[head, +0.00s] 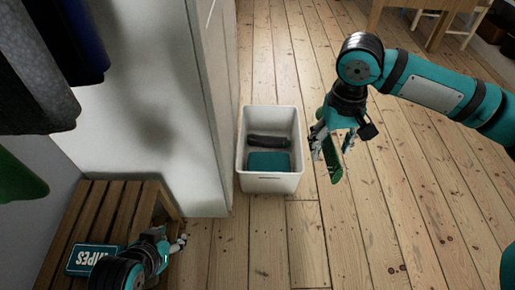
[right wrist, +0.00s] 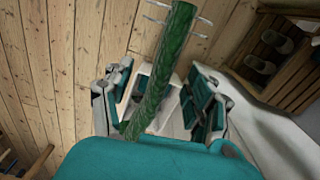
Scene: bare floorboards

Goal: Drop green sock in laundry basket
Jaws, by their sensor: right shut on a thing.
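The green sock (head: 334,158) hangs from my right gripper (head: 331,138), which is shut on it. The sock is long and dark green, and it also shows in the right wrist view (right wrist: 166,75) between the fingers. The white laundry basket (head: 243,150) stands on the floor, open at the top, just left of the sock in the head view. The sock is beside the basket's right rim in the picture, not over its opening. My left gripper (head: 180,243) is low by the bench, small and partly hidden by its own wrist; its opening is unclear.
A dark rolled item (head: 268,142) and a teal folded item (head: 268,162) lie in the basket. A white wall end (head: 207,110) rises close to its left. A slatted wooden bench (head: 95,215) bears a teal wipes pack (head: 88,260). Floor to the right is clear.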

